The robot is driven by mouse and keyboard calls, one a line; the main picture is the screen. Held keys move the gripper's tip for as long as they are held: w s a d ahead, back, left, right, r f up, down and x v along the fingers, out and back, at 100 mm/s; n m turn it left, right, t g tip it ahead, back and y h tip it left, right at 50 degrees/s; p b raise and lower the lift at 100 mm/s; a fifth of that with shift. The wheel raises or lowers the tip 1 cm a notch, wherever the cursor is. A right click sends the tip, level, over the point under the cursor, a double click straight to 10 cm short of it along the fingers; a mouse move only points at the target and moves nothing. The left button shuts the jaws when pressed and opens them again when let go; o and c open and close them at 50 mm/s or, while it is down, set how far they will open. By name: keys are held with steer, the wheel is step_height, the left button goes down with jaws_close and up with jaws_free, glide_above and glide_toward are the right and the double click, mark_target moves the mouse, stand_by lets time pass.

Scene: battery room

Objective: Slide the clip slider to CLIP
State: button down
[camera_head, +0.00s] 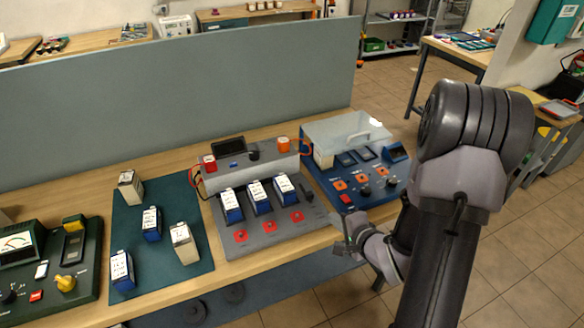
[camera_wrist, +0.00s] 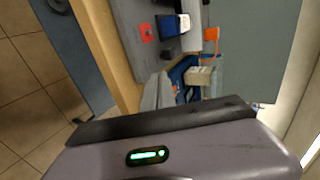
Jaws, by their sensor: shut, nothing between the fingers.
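No label reading CLIP is legible, so I cannot tell for sure which control is the clip slider. A small black handle (camera_head: 307,193) stands at the right side of the grey charging unit (camera_head: 262,226). The blue unit (camera_head: 348,197) beside it has orange and black controls and a clear raised lid (camera_head: 347,132). My gripper (camera_head: 342,240) is shut and empty, in front of the bench edge and below the blue unit's front left corner. It touches no control that I can see. The wrist view shows the grey unit (camera_wrist: 152,58) sideways.
Blue-and-white batteries (camera_head: 260,198) stand in the grey unit. More batteries stand on a dark mat (camera_head: 150,257) at left, beside a green meter unit (camera_head: 50,285). A grey partition (camera_head: 200,95) closes off the bench's back. Tiled floor (camera_head: 500,260) is open at right.

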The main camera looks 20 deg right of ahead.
steer(key=b, duration=0.3)
glide_toward(310, 198)
steer(key=f, duration=0.1)
steer(key=w+f, duration=0.1)
steer(key=f, duration=0.1)
steer(key=shift+f, duration=0.2)
steer(key=w, duration=0.3)
steer(key=shift+w+a, duration=0.1)
steer(key=shift+w, duration=0.6)
steer(key=w, duration=0.6)
steer(key=shift+a+b, duration=0.1)
steer(key=shift+b, duration=0.3)
steer(key=shift+r, duration=0.15)
